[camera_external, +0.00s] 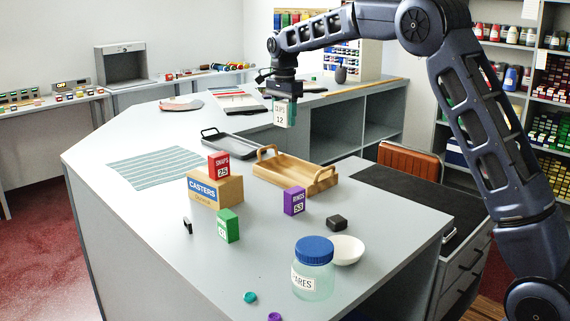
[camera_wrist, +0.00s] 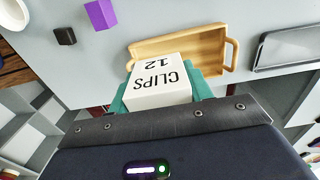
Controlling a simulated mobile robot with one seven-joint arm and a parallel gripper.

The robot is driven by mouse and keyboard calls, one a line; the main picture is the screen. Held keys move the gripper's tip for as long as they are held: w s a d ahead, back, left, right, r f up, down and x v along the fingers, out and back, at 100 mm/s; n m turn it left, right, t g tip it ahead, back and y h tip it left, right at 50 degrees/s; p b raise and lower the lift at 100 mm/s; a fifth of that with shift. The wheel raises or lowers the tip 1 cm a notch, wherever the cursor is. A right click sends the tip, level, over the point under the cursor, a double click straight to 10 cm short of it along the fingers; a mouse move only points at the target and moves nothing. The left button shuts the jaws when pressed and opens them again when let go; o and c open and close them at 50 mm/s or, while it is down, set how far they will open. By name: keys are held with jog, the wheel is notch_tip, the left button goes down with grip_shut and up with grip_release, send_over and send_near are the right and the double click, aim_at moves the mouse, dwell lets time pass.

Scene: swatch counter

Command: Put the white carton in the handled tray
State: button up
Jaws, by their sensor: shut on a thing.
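The white carton (camera_external: 281,116), marked 12, is held in my gripper (camera_external: 284,100) high above the counter. In the wrist view the carton (camera_wrist: 158,82) reads CLIPS 12 and sits between teal fingers, with my gripper (camera_wrist: 160,92) shut on it. The handled tray (camera_external: 293,172) is light wood with a raised handle at each end and lies on the counter below the carton. It looks empty where I can see it. In the wrist view the handled tray (camera_wrist: 206,38) is just beyond the carton, which hides part of it.
A dark metal tray (camera_external: 235,146) lies left of the wooden one. A red box (camera_external: 219,165) sits on the CASTERS carton (camera_external: 215,190). A purple box (camera_external: 294,201), green box (camera_external: 228,226), black block (camera_external: 337,223), white bowl (camera_external: 346,250) and blue-lidded jar (camera_external: 313,268) stand nearer the front.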

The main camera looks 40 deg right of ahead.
send_over(295, 176)
jog(key=f, duration=2)
jog(key=shift+s+a+f, duration=0.1)
jog(key=shift+a+f, duration=0.1)
jog(key=shift+f, duration=0.05)
jog(key=shift+f, duration=0.15)
jog(key=o, duration=1)
